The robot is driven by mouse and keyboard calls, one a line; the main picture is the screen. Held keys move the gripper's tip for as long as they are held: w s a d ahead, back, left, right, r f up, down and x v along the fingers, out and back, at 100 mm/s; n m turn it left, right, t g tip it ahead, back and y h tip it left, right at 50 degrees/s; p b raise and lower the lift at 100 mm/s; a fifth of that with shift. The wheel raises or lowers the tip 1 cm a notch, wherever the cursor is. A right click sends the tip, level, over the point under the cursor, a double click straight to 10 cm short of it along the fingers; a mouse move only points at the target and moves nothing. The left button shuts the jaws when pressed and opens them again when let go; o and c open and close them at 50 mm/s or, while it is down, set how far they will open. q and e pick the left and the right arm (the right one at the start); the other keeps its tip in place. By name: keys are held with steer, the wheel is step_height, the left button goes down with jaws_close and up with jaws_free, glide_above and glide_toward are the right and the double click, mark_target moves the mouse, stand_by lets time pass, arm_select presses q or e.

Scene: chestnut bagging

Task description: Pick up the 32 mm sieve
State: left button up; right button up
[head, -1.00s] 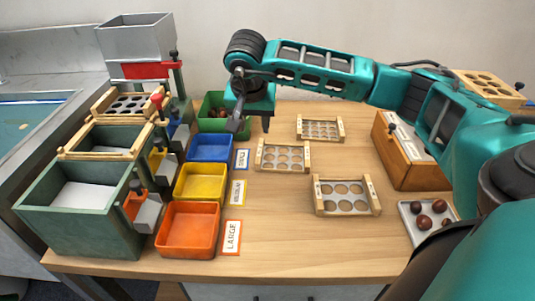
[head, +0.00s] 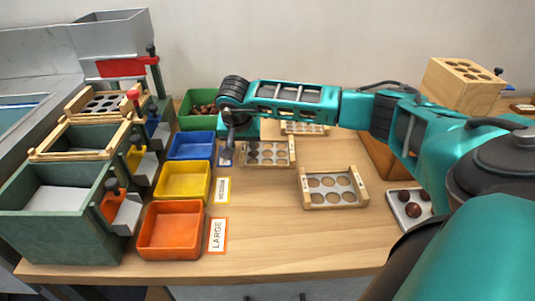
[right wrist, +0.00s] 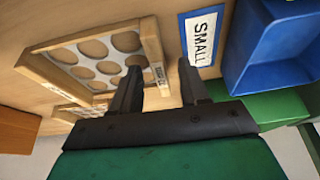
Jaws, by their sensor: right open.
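Three wooden-ended sieves with round-holed plates lie on the table: a front one (head: 333,185), a middle one (head: 268,152) and a back one (head: 303,128), partly behind my right arm. I cannot read their sizes in the head view. My right gripper (head: 229,150) is open and empty, low near the left end of the middle sieve. In the right wrist view, its fingers (right wrist: 160,88) are apart, with a sieve (right wrist: 98,60) close beside them. That sieve's end bar carries a small, blurred label. My left gripper is not in view.
Green (head: 200,108), blue (head: 192,146), yellow (head: 183,181) and orange (head: 170,229) bins line the left, with label cards beside them. A tray of chestnuts (head: 425,217) and a wooden block with holes (head: 462,86) are at right. The front middle is clear.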

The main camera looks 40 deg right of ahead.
steer(key=shift+f, duration=0.15)
stand_by(0.4)
jaws_close()
